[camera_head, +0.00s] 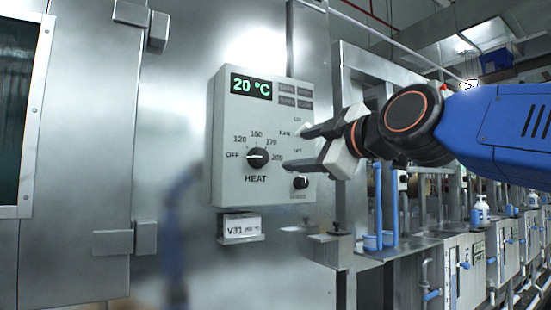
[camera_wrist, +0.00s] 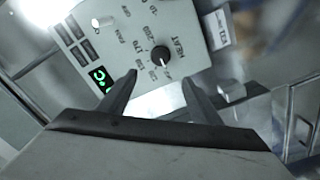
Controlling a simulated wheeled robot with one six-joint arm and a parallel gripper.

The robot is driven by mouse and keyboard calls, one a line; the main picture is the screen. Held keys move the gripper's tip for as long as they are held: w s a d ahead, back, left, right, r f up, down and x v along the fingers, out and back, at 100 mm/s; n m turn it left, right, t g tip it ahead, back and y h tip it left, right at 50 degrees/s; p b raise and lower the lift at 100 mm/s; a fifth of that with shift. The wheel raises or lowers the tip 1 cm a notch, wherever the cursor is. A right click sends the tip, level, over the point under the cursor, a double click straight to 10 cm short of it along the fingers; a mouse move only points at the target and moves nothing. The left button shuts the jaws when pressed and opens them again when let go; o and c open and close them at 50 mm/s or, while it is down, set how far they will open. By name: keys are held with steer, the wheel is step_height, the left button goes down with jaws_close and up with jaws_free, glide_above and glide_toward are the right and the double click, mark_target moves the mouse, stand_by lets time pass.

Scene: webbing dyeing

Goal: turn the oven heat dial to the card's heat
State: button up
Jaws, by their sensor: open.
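The oven control box (camera_head: 222,150) is a grey panel on the steel oven wall. Its green display (camera_head: 251,86) reads 20 °C. The black heat dial (camera_head: 257,158) has OFF, 120, 150, 170 and 200 around it, and its white pointer is at OFF. A white card (camera_head: 241,226) on a small holder below the box reads V31; its smaller print is too small to read surely. My gripper (camera_head: 304,148) is open and empty, in front of the box's right side, right of the dial. In the wrist view the heat dial (camera_wrist: 161,54) shows ahead, beyond my fingertips (camera_wrist: 162,80), apart from them.
A smaller black knob (camera_head: 300,183) sits at the panel's lower right, close to my gripper. A light-coloured knob (camera_wrist: 102,22) shows in the wrist view. Oven door hinges (camera_head: 125,239) stick out at left. Steel frames and blue pipes (camera_head: 380,210) stand at right.

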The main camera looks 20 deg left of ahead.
mark_target(263, 157)
steer(key=x, duration=1.7)
steer(key=shift+w, duration=0.15)
steer(key=c, duration=1)
